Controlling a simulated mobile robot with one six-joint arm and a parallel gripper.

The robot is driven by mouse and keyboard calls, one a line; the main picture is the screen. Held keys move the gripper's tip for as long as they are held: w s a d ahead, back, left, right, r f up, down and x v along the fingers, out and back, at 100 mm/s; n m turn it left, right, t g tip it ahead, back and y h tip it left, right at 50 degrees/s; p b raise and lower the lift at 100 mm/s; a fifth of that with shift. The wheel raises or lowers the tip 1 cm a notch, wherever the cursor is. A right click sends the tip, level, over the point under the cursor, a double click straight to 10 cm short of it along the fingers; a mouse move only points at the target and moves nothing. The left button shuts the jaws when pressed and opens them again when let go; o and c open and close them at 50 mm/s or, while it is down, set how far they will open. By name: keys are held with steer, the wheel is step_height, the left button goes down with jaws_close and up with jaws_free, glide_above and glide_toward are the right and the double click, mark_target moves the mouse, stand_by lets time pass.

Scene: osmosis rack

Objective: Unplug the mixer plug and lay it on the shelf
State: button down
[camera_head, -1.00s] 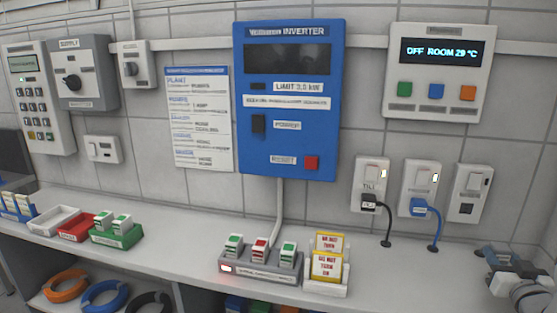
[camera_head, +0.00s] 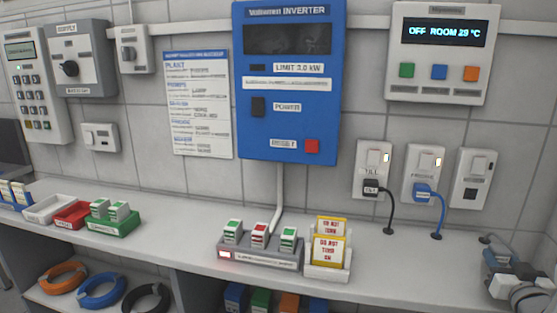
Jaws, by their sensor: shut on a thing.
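My gripper (camera_head: 503,268) is low at the right edge, over the shelf (camera_head: 400,262). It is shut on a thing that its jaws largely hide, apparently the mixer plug. A small grey piece (camera_head: 487,238) shows on the shelf just behind the jaws; I cannot tell whether it joins what I hold. The right-hand wall socket (camera_head: 470,194) has no plug in it. The till socket (camera_head: 373,160) holds a black plug (camera_head: 372,188), and the socket beside it holds a blue plug (camera_head: 424,194); both have cords running down to the shelf.
A stand with yellow-edged warning signs (camera_head: 328,250) and a grey rack of switches (camera_head: 262,252) stand mid-shelf. Small trays, including a green one (camera_head: 118,226), stand at the left. The shelf between the signs and my gripper is clear apart from the cords.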

steer(key=shift+f+b, duration=0.95)
steer(key=shift+f, duration=0.25)
steer(key=c, duration=1.3)
jaws_free()
steer(key=shift+r, duration=0.15)
steer(key=o, duration=1.3)
steer(key=shift+s+a+r+p, duration=0.25)
steer(key=shift+s+r+p, duration=0.1)
steer(key=shift+s, duration=0.8)
steer(key=shift+s+a+r+p, duration=0.3)
steer(key=shift+s, duration=0.85)
steer(key=shift+s+a+r+p, duration=0.25)
steer(key=shift+s+r+p, duration=0.1)
steer(key=shift+s, duration=0.8)
